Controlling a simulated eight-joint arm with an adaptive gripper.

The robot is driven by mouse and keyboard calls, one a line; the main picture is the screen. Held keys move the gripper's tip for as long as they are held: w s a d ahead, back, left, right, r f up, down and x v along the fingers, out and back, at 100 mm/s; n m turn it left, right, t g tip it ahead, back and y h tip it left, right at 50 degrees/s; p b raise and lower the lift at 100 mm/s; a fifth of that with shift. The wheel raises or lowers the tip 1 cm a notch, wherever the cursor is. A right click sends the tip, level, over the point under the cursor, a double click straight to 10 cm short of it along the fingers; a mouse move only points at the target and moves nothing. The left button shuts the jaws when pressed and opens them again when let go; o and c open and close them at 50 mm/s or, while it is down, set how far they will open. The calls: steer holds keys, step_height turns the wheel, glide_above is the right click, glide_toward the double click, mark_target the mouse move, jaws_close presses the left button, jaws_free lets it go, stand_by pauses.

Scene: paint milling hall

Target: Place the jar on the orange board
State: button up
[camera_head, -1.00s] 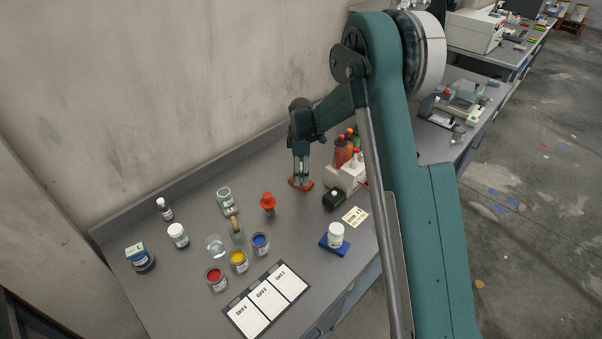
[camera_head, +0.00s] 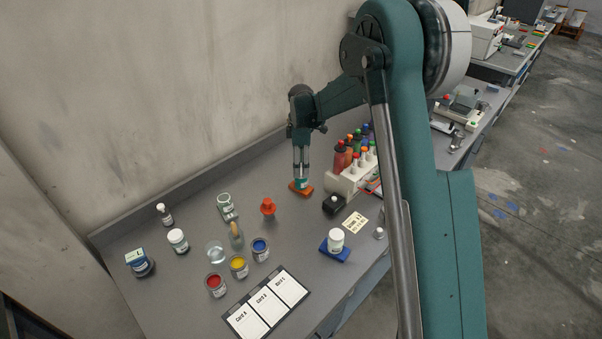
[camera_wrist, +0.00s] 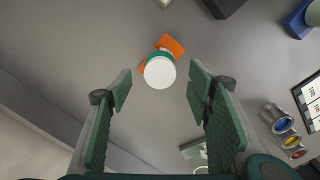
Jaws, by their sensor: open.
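The orange board (camera_head: 307,191) lies on the bench near the wall. A jar with a white lid and a teal-green band (camera_wrist: 160,72) stands on it; in the head view (camera_head: 302,183) its lower part shows beneath the fingers. My gripper (camera_head: 301,170) points down over the jar. In the wrist view the open jaws (camera_wrist: 160,85) lie on either side of it, with gaps between fingers and lid. A white jar (camera_head: 336,238) stands on a blue board (camera_head: 335,251), and another white-lidded jar (camera_head: 178,239) stands at the left.
A rack of coloured bottles (camera_head: 350,179) and a black box (camera_head: 334,204) stand right of the orange board. An orange-red object (camera_head: 267,207) is at its left. Open paint tins (camera_head: 239,266), a glass beaker (camera_head: 215,252) and a card panel (camera_head: 266,303) occupy the front.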

steer(key=shift+r, duration=2.5)
steer(key=shift+s+d+r, duration=0.25)
steer(key=shift+r, duration=0.25)
steer(key=s+d+r+m+t, duration=0.2)
steer(key=s+d+r+m, duration=0.3)
steer(key=s+r, duration=0.55)
steer(key=s+d+r+m+t, duration=0.1)
steer(key=s+d+r+m, duration=0.2)
steer(key=s+d+r, duration=0.55)
steer(key=s+d+m+t, duration=0.1)
steer(key=s+d+m, duration=0.1)
steer(key=s, duration=0.7)
steer(key=s+d+f+m+t, duration=0.1)
steer(key=s+m, duration=0.3)
steer(key=s, duration=0.6)
steer(key=s+d+f+m+t, duration=0.1)
steer(key=s+d+m+t, duration=0.1)
steer(key=s, duration=0.8)
steer(key=shift+s+d+m, duration=0.15)
steer(key=shift+d+m, duration=0.6)
steer(key=shift+m, duration=0.25)
